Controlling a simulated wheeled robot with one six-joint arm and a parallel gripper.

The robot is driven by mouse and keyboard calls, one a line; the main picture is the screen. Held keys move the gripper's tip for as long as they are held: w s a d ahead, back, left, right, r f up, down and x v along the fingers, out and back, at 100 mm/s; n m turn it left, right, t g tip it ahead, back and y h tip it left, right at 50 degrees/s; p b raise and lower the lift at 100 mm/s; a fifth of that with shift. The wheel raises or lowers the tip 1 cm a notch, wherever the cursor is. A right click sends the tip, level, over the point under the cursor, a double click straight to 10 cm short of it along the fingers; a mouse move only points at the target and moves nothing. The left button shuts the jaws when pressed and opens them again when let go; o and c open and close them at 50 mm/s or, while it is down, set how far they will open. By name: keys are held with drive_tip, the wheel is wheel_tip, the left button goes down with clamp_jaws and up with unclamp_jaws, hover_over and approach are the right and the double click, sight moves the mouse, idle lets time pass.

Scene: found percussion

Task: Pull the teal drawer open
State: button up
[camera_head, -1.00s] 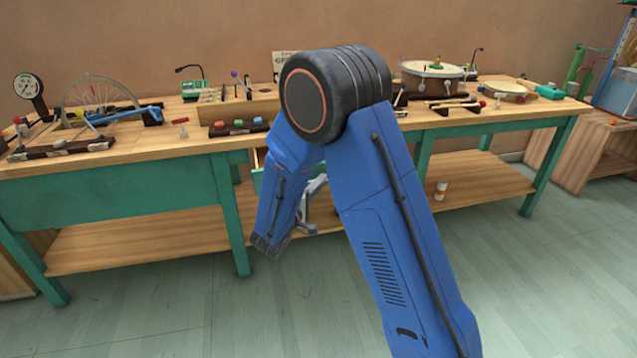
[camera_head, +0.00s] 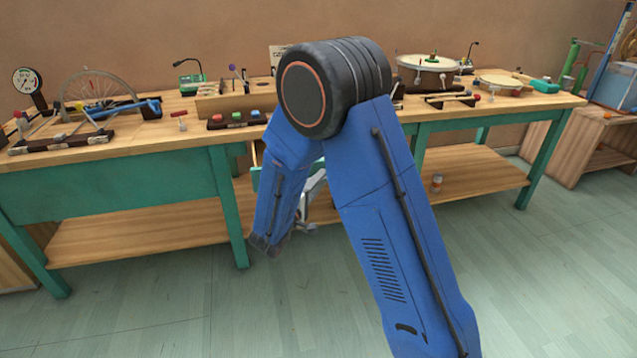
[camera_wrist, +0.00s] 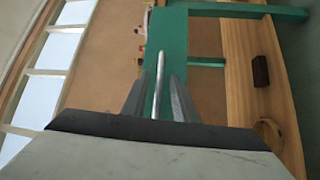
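The teal drawer is partly hidden behind my arm in the head view. A bit of its teal front (camera_head: 255,179) and a pale wooden side (camera_head: 257,153) show under the bench top, so it stands partly out. In the wrist view a teal front (camera_wrist: 174,45) fills the middle, with a thin metal bar handle (camera_wrist: 158,85) across it. My gripper (camera_wrist: 160,75) has one finger on each side of the bar, with teal visible in the gaps, so it looks open around it. Contact cannot be made out. The head view shows only part of my gripper beside my blue forearm.
The wooden workbench (camera_head: 110,153) has teal legs (camera_head: 229,205) and a low shelf (camera_head: 140,220). Its top holds a wheel rig (camera_head: 95,95), colored blocks (camera_head: 236,117) and a drum (camera_head: 428,68). The floor in front (camera_head: 150,310) is clear.

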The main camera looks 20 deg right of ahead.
drive_tip(key=v, duration=1.7)
drive_tip(key=shift+a, duration=0.2)
drive_tip(key=shift+s, duration=0.1)
